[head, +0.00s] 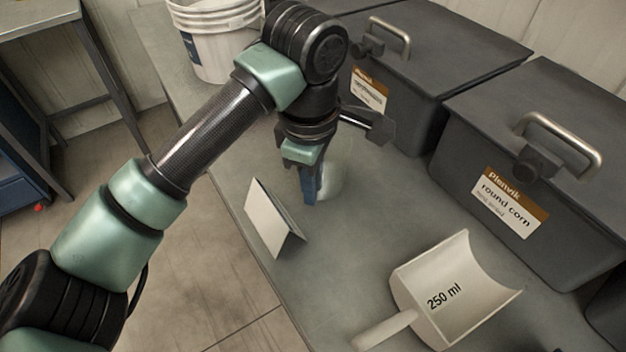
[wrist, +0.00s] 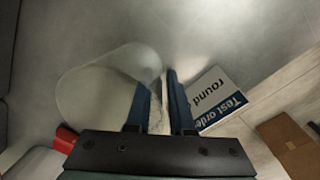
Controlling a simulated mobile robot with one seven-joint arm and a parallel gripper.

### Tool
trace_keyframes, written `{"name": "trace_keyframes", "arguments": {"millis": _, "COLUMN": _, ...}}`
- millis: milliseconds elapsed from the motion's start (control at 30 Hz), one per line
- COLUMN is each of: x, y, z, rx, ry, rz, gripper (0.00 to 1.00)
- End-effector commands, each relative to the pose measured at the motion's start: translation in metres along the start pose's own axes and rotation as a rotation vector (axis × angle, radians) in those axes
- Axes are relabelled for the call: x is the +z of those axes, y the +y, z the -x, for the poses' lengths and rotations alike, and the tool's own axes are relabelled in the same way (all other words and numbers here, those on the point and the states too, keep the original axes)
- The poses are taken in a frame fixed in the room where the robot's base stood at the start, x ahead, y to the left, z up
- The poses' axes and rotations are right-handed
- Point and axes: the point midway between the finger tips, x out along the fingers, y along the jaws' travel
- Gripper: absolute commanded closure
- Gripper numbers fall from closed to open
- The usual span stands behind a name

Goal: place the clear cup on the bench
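The clear cup (wrist: 95,88) is see-through and hard to make out against the grey bench (head: 350,245). In the head view the cup (head: 331,182) is low over or on the bench, partly hidden behind my gripper (head: 308,190). In the wrist view my gripper (wrist: 158,100) has two blue fingers with a gap between them. The cup's right side reaches into that gap, and the left finger overlaps the cup. Whether the fingers touch its wall, and whether its base rests on the bench, I cannot tell.
A folded card (head: 270,222) stands left of my gripper; its print shows in the wrist view (wrist: 218,95). A white 250 ml scoop (head: 450,290) lies at front right. Dark lidded bins (head: 545,170) line the right side. A white bucket (head: 215,45) stands at the back.

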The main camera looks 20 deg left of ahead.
Motion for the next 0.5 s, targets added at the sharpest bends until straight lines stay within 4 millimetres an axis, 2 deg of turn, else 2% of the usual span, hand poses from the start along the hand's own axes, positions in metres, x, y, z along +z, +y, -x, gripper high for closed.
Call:
{"name": "trace_keyframes", "arguments": {"millis": 333, "x": 0.000, "y": 0.000, "z": 0.001, "rx": 0.000, "ry": 0.000, "rz": 0.000, "gripper": 0.67}}
{"name": "trace_keyframes", "arguments": {"millis": 500, "x": -0.001, "y": 0.001, "z": 0.015, "rx": 0.001, "ry": 0.002, "rz": -0.001, "gripper": 0.67}}
